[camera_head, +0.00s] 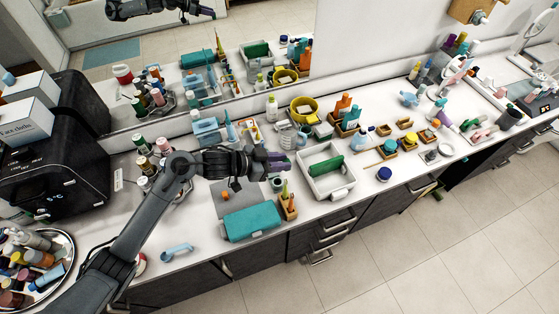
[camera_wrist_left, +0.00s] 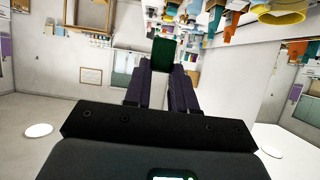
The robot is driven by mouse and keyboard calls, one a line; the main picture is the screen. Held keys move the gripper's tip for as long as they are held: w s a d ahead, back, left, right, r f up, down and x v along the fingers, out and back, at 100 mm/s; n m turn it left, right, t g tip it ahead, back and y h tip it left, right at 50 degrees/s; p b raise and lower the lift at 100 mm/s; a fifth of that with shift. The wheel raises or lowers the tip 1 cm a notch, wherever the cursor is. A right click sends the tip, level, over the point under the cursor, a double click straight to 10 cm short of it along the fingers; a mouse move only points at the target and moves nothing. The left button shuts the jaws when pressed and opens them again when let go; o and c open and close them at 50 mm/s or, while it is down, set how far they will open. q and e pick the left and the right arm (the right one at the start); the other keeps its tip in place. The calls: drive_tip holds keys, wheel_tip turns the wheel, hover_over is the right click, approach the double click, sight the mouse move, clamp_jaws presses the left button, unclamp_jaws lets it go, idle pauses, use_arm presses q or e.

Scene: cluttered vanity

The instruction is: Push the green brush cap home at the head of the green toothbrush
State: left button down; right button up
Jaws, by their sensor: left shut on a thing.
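My left gripper (camera_head: 279,160) is above the counter, left of the white tray. In the left wrist view its purple fingers (camera_wrist_left: 163,88) are closed on a small dark green piece (camera_wrist_left: 163,54), which looks like the green brush cap. The cap sticks out past the fingertips; in the head view it is too small to make out. A small wooden holder (camera_head: 288,208) with upright green and orange sticks (camera_head: 286,190) stands below the gripper in the picture. I cannot tell for certain which stick is the green toothbrush. My right gripper is not in view.
A teal case (camera_head: 252,222) lies at the front edge, left of the wooden holder. Cups, jars and bottles crowd the back. A mirror runs behind the counter.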

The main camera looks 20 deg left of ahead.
use_arm(q)
wheel_tip(320, 180, down, 6)
drive_tip(key=b, duration=0.3)
drive_tip(key=shift+r, duration=0.25)
idle(0.5)
drive_tip(key=shift+p, duration=0.65)
idle(0.3)
drive_tip(key=shift+f, duration=0.15)
idle(0.5)
drive_tip(key=shift+f+b, duration=0.55)
drive_tip(key=shift+f, duration=0.4)
drive_tip(key=shift+f+b, duration=0.3)
drive_tip(key=shift+f, duration=0.4)
drive_tip(key=shift+p, duration=0.3)
idle(0.4)
